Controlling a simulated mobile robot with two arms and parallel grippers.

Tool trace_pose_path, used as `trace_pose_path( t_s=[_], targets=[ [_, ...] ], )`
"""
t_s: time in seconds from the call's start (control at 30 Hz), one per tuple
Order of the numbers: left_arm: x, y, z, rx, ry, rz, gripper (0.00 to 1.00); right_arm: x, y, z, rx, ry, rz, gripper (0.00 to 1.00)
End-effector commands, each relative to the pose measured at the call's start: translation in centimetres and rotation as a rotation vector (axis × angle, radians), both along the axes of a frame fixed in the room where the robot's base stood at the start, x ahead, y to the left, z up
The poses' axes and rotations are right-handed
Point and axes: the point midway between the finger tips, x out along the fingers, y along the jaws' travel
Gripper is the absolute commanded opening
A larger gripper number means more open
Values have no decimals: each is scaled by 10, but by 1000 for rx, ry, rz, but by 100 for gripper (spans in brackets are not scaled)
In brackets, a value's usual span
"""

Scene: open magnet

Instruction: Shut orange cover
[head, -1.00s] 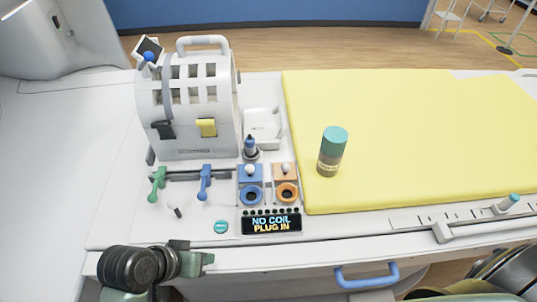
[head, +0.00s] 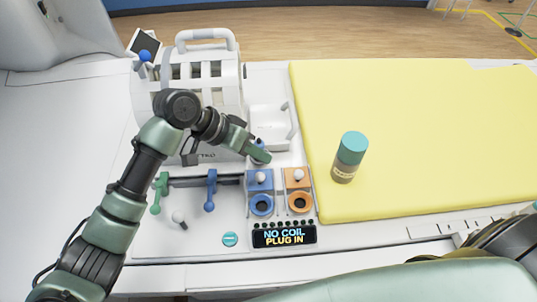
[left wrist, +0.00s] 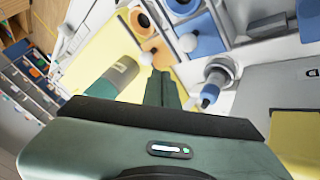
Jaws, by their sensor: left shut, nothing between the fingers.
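The orange cover (head: 297,178) is a small orange plate with a white knob, right of the blue cover (head: 260,180). It sits just behind the orange-ringed socket (head: 299,203), whose dark hole shows uncovered. In the left wrist view the orange cover (left wrist: 157,50) is just beyond the fingertips, beside the orange ring (left wrist: 140,20). My left gripper (head: 262,154) is shut and empty, behind and left of the orange cover, beside the blue-tipped plug. It also shows in the left wrist view (left wrist: 163,88). My right gripper is not in view.
The blue-tipped plug (left wrist: 211,90) stands close to my left fingers. A teal-capped bottle (head: 350,157) stands on the yellow mat (head: 430,110) to the right. A white coil housing (head: 230,75) is behind my arm. Green (head: 159,192) and blue (head: 210,190) levers stand left. The display (head: 284,236) reads "NO COIL PLUG IN".

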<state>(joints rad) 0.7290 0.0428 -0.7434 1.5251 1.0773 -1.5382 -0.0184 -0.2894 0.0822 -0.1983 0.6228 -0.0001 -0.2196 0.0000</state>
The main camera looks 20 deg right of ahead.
Motion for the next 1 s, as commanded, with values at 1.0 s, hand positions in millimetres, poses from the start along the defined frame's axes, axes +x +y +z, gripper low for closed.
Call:
trace_pose_path(
  t_s=[1.0],
  targets=[
    [-9,-56,-69,0,-1,2,0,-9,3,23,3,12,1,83]
  ],
)
